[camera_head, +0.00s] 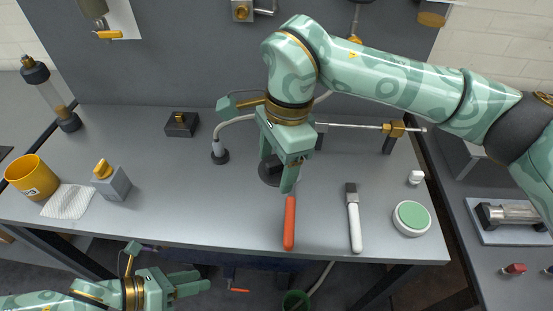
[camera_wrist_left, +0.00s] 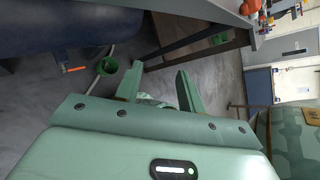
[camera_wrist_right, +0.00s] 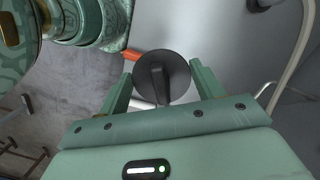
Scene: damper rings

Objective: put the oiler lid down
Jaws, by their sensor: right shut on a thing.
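The oiler lid looks to be the dark round disc with a raised bar across it (camera_wrist_right: 172,72), seen between the fingers in the right wrist view. In the head view it shows as a dark shape (camera_head: 268,170), partly hidden by the fingers. My right gripper (camera_head: 284,172) is shut on it above the middle of the grey bench. I cannot tell how high the lid is above the bench top. My left gripper (camera_head: 192,284) is off the bench's front edge, empty, with its fingers apart in the left wrist view (camera_wrist_left: 158,82).
An orange-handled tool (camera_head: 289,222), a white-handled brush (camera_head: 354,222) and a round green-topped tin (camera_head: 411,217) lie at the front right. A hose stand (camera_head: 219,152), black block (camera_head: 181,124), grey block (camera_head: 113,184) and yellow mug (camera_head: 35,178) stand leftward. The front-left middle is clear.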

